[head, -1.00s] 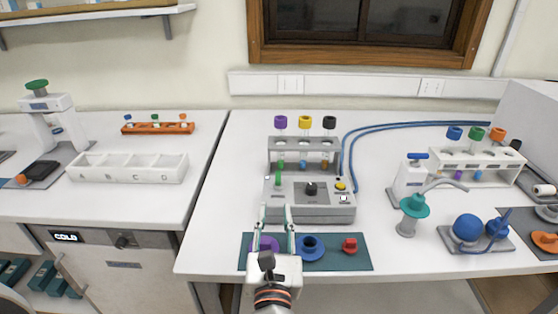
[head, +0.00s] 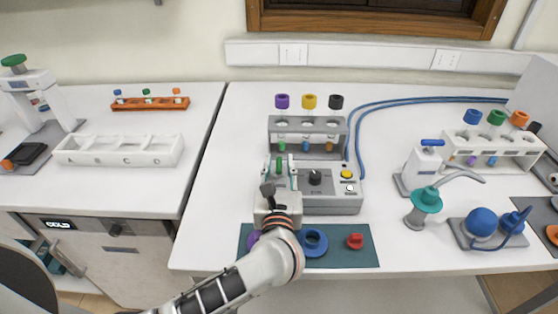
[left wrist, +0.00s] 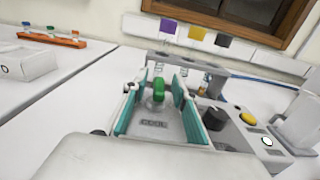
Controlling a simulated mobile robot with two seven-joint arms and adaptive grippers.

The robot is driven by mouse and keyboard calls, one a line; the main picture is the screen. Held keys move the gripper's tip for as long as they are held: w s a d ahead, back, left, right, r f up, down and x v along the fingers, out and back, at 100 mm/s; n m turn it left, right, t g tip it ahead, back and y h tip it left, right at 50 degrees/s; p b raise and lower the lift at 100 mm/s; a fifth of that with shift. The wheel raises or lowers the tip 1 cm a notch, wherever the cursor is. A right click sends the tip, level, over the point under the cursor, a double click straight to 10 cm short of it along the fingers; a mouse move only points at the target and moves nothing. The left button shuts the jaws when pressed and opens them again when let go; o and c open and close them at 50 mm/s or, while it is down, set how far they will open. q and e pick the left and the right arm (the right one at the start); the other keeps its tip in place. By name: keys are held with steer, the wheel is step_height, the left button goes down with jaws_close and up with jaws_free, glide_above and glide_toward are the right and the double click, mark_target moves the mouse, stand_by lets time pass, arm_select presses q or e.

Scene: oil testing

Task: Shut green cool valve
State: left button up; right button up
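The green cool valve (left wrist: 159,88) is a small green handle on a clear round base, on top of the grey testing device (head: 335,198). A "COOL" label (left wrist: 153,124) is in front of it. The handle also shows in the head view, partly framed by my fingers. My left gripper (left wrist: 157,92) is open, with one teal-padded finger on each side of the handle. There are visible gaps between the handle and the pads. In the head view my left gripper (head: 280,168) reaches over the device's left part. My right gripper is not in view.
A grey rack with capped tubes (head: 308,123) stands just behind the valve. A black knob (head: 315,177) and a yellow button (head: 347,174) are right of it. A teal mat (head: 340,257) with a blue ring (head: 314,242) and a red part (head: 355,241) lies in front.

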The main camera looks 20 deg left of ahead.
arm_select(q)
steer(key=shift+w+a, duration=0.1)
steer(key=shift+w, duration=0.25)
jaws_close()
